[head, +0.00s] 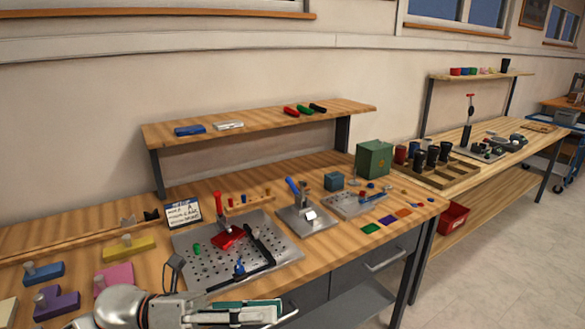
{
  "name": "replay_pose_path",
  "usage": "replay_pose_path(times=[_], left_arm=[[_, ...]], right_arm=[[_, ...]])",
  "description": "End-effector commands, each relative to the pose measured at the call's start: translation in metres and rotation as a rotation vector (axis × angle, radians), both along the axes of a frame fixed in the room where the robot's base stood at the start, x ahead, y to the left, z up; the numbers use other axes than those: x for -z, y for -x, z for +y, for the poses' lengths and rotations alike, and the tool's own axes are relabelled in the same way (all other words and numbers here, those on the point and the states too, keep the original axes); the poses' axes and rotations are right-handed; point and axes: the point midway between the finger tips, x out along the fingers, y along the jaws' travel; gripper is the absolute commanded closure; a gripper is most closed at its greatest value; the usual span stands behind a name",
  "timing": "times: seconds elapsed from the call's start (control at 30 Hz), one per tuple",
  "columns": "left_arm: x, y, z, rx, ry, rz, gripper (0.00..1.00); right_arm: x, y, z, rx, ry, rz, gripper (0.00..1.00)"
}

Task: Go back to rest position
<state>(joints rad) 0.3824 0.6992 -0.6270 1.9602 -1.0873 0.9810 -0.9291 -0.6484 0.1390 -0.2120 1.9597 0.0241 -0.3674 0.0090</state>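My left arm comes in at the bottom edge, and my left gripper (240,313) points right in front of the workbench's front edge. A green-edged, pale flat shape shows at its fingers; I cannot tell whether it is held or is part of the gripper. The lower part of the gripper is cut off by the picture's edge. My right gripper is not in view.
On the wooden workbench (90,238), a perforated metal plate (190,262) carries a red-handled clamp (219,206). A blue-handled press (297,190), a green box (373,160) and colored blocks (125,247) stand around it. Clear floor (500,240) lies right.

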Motion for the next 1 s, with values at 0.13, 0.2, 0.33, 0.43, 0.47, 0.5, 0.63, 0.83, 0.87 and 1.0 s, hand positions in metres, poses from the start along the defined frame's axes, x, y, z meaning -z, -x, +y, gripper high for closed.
replay_pose_path(times=[0.13, 0.2, 0.33, 0.43, 0.47, 0.5, 0.63, 0.83, 0.87, 1.0], left_arm=[[0.008, -0.028, 0.001, -0.187, 0.246, 0.379, 0.68], [0.022, -0.044, 0.010, -0.279, 0.354, 0.565, 0.68], [0.071, -0.067, 0.039, -0.456, 0.549, 0.930, 0.68], [0.127, -0.071, 0.067, -0.599, 0.693, 1.218, 0.68], [0.146, -0.069, 0.075, -0.642, 0.736, 1.304, 0.68], [0.171, -0.065, 0.086, -0.697, 0.788, 1.409, 0.68], [0.249, -0.035, 0.115, -0.863, 0.942, 1.719, 0.68], [0.342, 0.033, 0.142, -1.070, 1.123, 2.073, 0.68], [0.351, 0.042, 0.144, -1.092, 1.142, 2.108, 0.68], [0.378, 0.071, 0.150, -1.166, 1.202, 2.218, 0.68]], right_arm=[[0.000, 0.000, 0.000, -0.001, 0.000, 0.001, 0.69], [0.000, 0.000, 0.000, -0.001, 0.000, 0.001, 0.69], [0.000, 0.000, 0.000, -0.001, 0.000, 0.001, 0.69], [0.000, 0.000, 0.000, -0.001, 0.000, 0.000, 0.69], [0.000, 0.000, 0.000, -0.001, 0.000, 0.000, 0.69], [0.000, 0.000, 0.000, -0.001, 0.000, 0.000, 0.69], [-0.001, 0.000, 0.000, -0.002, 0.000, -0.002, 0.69], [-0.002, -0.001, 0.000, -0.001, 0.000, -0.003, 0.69], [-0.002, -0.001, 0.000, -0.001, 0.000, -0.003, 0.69], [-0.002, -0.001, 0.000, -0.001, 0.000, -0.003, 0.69]])
